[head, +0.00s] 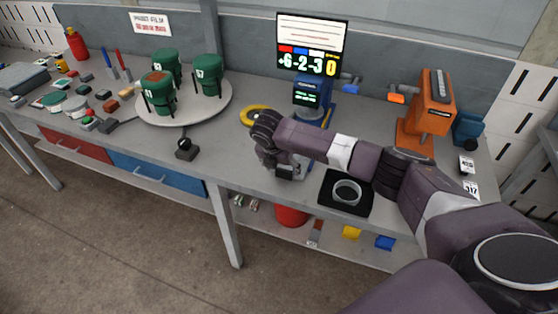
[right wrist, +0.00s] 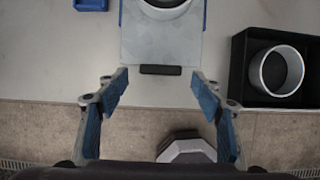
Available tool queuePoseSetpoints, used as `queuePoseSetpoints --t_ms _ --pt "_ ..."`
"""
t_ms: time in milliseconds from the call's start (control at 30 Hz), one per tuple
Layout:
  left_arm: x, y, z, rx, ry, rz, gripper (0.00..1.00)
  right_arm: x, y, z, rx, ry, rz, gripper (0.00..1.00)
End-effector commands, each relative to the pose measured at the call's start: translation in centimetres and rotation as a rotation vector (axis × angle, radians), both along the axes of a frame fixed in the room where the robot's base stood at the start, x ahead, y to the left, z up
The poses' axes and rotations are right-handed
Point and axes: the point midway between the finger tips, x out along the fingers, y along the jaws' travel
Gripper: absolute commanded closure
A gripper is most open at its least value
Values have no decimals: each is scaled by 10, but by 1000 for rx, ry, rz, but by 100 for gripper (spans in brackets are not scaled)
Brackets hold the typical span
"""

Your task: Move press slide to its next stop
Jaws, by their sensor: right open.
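The press (head: 310,100) is a blue machine with a small green-lit display, at the back middle of the bench in the head view. In the right wrist view the press slide (right wrist: 135,42) is a pale grey plate with a dark handle bar (right wrist: 161,70) on its near edge. A round light part sits at its far end, cut off by the frame. My right gripper (right wrist: 159,92) is open and empty, its fingertips to either side of the handle and slightly short of it. In the head view my right gripper (head: 282,170) hides most of the slide. My left gripper is not in view.
A black square tray (head: 328,203) with a silver ring (head: 347,192) stands right of my gripper. A round turntable (head: 215,112) with three green canisters and a black knob (head: 186,148) are left. An orange machine (head: 433,105) stands right. A screen (head: 312,45) reads "+6-2-3 0".

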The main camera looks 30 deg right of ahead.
Motion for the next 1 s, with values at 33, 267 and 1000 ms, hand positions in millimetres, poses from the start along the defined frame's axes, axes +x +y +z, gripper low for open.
queuePoseSetpoints --t_ms 33,267,1000 --pt "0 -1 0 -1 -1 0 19 -1 4 12 1 -5 3 39" --pt "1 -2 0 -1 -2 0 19 -14 18 57 2 -3 2 39" --pt "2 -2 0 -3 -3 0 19 -24 28 87 1 1 0 39"
